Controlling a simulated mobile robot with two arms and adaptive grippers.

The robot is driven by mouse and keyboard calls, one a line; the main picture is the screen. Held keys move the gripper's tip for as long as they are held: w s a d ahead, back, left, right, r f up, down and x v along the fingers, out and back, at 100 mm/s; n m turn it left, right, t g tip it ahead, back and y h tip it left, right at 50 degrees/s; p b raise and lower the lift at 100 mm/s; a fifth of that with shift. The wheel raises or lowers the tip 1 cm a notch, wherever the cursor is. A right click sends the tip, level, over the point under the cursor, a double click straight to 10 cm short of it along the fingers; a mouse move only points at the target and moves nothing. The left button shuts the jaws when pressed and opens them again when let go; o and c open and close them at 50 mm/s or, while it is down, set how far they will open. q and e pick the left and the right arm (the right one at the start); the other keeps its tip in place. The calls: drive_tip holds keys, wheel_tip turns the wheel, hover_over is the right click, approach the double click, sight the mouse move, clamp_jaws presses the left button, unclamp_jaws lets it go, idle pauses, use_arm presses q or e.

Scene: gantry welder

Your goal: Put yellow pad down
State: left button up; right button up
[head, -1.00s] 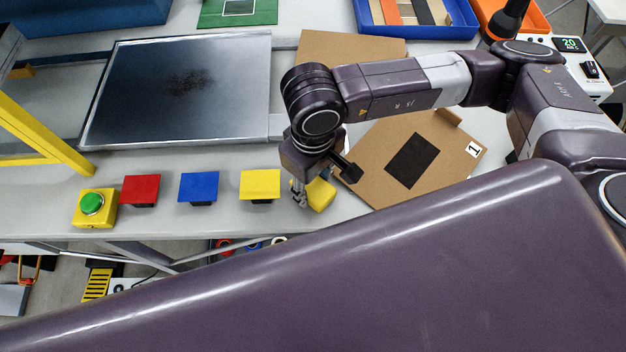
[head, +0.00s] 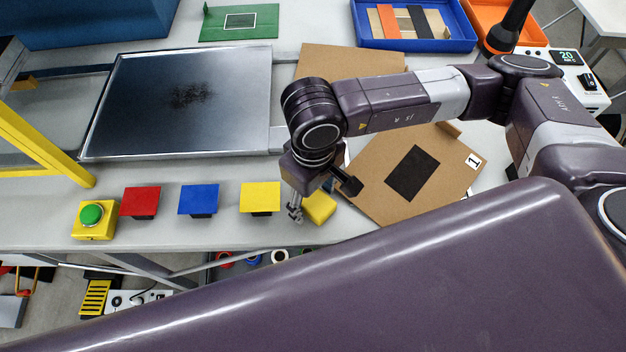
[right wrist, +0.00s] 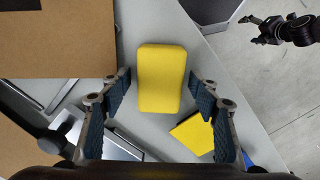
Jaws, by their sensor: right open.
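The yellow pad (head: 319,207) is a rounded block near the table's front edge, beside the cardboard sheet. In the right wrist view the pad (right wrist: 161,78) lies between the fingertips, with a narrow gap on each side; it appears to rest on the grey tabletop. My right gripper (head: 304,205) is open around it, pointing down; its dark ribbed finger pads show in the right wrist view (right wrist: 160,85). A dark gripper, apparently my left one (right wrist: 268,32), shows small over the floor in the right wrist view; its jaw state is unclear.
The cardboard sheet (head: 440,160) marked 1 lies close on the right. A metal sheet (head: 180,105) lies behind.

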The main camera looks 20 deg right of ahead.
sight(313, 198)
wheel_tip(313, 198, up, 12)
drive_tip(key=b, duration=0.3)
drive_tip(key=shift+s, duration=0.1)
idle(0.5)
